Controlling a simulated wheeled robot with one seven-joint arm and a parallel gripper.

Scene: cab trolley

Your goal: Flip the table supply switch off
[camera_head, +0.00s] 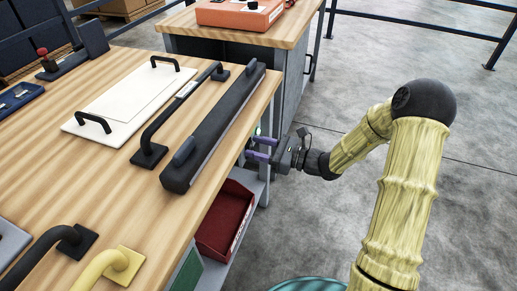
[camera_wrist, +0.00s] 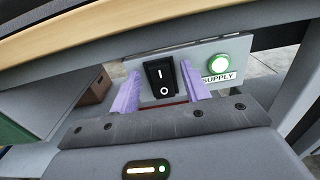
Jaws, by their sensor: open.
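The supply switch (camera_wrist: 159,78) is a black rocker marked I above and O below, set in a grey panel (camera_wrist: 236,50) under the wooden table edge. A round green lamp (camera_wrist: 219,64) glows beside it, above a label reading SUPPLY. My gripper (camera_wrist: 160,72) is open, with one purple finger on each side of the rocker and nothing held. I cannot tell whether the fingertips touch the panel. In the head view my gripper (camera_head: 254,147) is at the table's right side, just below the top; the rocker is hidden there.
The wooden tabletop (camera_head: 120,180) overhangs the panel. A long dark bar (camera_head: 215,125) lies along its edge. A red bin (camera_head: 226,220) sits on a shelf below. A second bench (camera_head: 290,30) stands behind. The floor to the right is clear.

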